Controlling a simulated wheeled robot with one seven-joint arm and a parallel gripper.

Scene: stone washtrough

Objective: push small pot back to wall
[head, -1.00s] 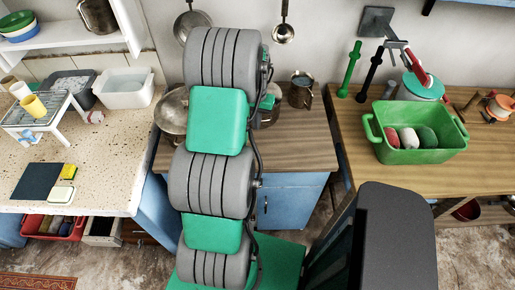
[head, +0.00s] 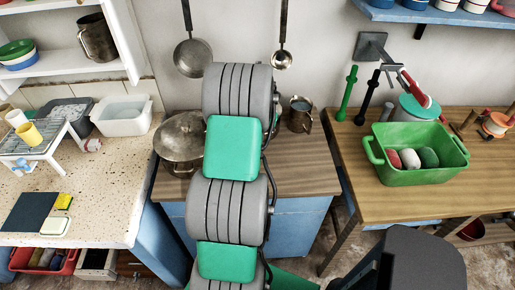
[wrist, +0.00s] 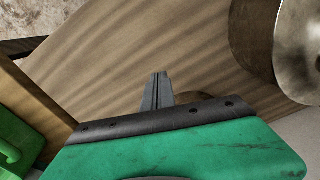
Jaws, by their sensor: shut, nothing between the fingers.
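I cannot clearly make out the small pot; my arm covers the middle of the wooden counter (head: 300,165) in the head view. In the wrist view my gripper (wrist: 159,76) is shut and empty over the wood grain. A dark brown shape (wrist: 195,98) shows just behind the gripper body; I cannot tell whether it is the pot or a shadow. The wall (head: 335,60) runs behind the counter. My gripper is hidden behind my arm in the head view.
A large lidded metal pot (head: 180,145) stands left of my arm, and a metal jug (head: 299,116) stands right of it near the wall. A ladle (head: 282,58) and a pan (head: 192,56) hang above. A green tub (head: 415,165) sits on the right table. The counter's front right is clear.

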